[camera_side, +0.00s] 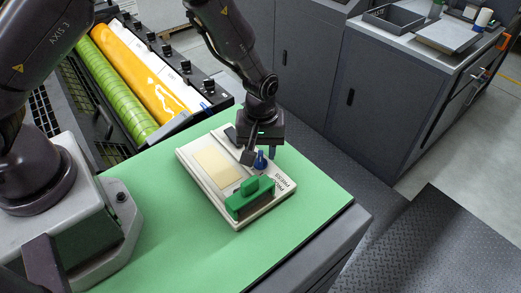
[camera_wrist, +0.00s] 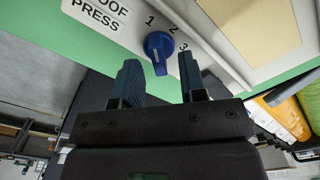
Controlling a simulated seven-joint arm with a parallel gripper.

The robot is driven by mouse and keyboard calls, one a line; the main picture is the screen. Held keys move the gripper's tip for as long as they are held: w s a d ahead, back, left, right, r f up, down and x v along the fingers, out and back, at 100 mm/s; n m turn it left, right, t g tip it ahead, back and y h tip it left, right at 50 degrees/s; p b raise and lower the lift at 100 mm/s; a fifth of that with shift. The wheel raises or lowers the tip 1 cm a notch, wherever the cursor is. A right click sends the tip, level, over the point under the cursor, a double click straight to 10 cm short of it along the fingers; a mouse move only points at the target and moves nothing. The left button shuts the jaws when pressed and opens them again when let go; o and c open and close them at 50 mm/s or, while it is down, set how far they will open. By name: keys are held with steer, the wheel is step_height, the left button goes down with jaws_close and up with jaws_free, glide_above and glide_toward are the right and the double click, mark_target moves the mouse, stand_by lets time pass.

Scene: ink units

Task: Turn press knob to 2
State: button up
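The press knob is blue; it stands on the cream proof press (camera_side: 214,167) beside the green handle block. In the side view the knob (camera_side: 261,162) sits just below my gripper (camera_side: 260,155). In the wrist view the knob (camera_wrist: 158,44) has the printed numbers 1, 2 and 3 (camera_wrist: 173,28) around its upper and right side. A pale mark shows on the knob, but I cannot tell for certain which number it indicates. My gripper (camera_wrist: 158,66) is open, with one finger on each side of the knob's line. The fingers appear apart from the knob.
A green handle block (camera_side: 250,198) stands on the press close to the knob. The press lies on a green mat (camera_side: 180,245). Ink rollers (camera_side: 140,80) are behind at the left, and grey cabinets (camera_side: 385,100) stand behind at the right. The mat's front is clear.

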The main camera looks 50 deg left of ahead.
steer(key=shift+f, duration=0.5)
steer(key=shift+c, duration=0.2)
jaws_close()
steer(key=shift+m, duration=0.3)
steer(key=m, duration=0.4)
steer(key=shift+w+d, duration=0.1)
steer(key=shift+d+r+m, duration=0.1)
steer(key=shift+d+m, duration=0.05)
steer(key=shift+m, duration=2.35)
